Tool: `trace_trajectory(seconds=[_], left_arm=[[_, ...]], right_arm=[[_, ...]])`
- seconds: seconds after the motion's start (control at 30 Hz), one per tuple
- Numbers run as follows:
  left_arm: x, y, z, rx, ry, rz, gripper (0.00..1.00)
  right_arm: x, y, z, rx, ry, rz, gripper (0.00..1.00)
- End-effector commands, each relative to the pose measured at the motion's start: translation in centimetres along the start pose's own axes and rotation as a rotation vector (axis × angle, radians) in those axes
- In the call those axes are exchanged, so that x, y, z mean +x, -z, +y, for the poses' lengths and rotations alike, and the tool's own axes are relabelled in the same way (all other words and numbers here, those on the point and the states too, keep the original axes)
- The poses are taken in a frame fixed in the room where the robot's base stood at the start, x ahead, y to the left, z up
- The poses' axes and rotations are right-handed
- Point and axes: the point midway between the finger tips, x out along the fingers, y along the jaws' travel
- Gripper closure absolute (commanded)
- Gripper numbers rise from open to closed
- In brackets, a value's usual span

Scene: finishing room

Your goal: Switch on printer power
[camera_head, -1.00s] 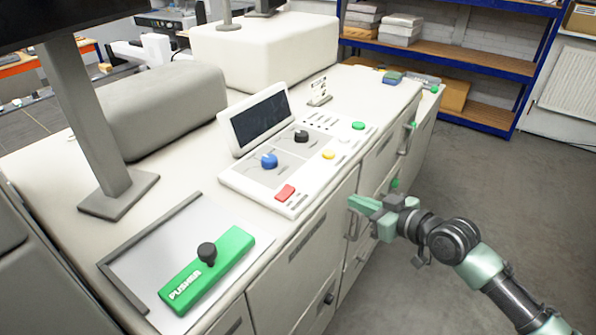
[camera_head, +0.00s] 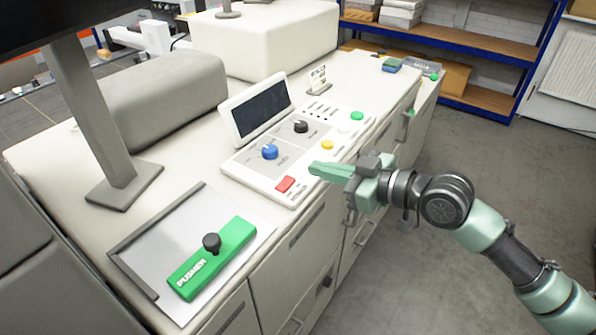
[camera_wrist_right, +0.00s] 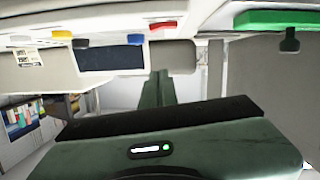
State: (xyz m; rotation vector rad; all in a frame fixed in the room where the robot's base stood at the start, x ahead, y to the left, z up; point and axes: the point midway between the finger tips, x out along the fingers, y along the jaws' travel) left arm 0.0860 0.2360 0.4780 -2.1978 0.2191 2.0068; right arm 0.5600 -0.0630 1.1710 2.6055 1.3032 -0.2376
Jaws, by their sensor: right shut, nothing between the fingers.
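The printer's white control panel (camera_head: 262,183) lies on the machine top. It has a dark screen (camera_head: 262,111), a red button (camera_head: 285,184), a blue knob (camera_head: 270,152), a black knob (camera_head: 301,126), a yellow button (camera_head: 327,144) and a green button (camera_head: 357,115). My right gripper (camera_head: 314,169) is shut and empty, its fingers pointing left just off the panel's front edge, between the red and yellow buttons in the picture. The right wrist view shows its fingers (camera_wrist_right: 160,78) with the red button (camera_wrist_right: 162,25) and blue knob (camera_wrist_right: 135,39) beyond. Contact with the panel cannot be told. My left gripper is out of view.
A green pusher block (camera_head: 213,258) with a black knob sits on a grey plate at the front left. A monitor stand (camera_head: 125,186) and a grey rounded cover (camera_head: 165,95) stand behind. Cabinet drawers are below the panel. Open floor (camera_head: 490,165) lies to the right.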

Motion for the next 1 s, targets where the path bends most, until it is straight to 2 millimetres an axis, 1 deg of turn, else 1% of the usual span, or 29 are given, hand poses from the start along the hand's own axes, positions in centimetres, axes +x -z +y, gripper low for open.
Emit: trace_trajectory(seconds=[0.03, 0.3, 0.33, 0.4, 0.53, 0.7, 1.0], left_arm=[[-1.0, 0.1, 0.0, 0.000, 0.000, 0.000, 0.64], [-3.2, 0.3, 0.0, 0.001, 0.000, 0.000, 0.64], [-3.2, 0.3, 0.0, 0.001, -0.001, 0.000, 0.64], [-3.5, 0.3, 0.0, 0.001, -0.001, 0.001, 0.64], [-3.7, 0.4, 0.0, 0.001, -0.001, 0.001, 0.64], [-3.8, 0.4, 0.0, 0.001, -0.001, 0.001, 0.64], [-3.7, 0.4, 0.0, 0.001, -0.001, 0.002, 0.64]], right_arm=[[1.1, 0.6, 0.0, 0.005, 0.003, 0.003, 1.00], [6.9, 0.5, -0.1, 0.003, 0.002, 0.001, 1.00], [6.9, -0.4, 0.0, 0.004, 0.000, -0.005, 1.00], [7.0, -1.7, 0.0, 0.004, 0.000, -0.005, 1.00], [7.4, -3.1, 0.0, 0.003, 0.001, -0.002, 1.00], [7.6, -3.8, 0.0, 0.000, 0.000, -0.001, 1.00], [7.6, -3.9, 0.0, 0.001, 0.000, 0.000, 1.00]])
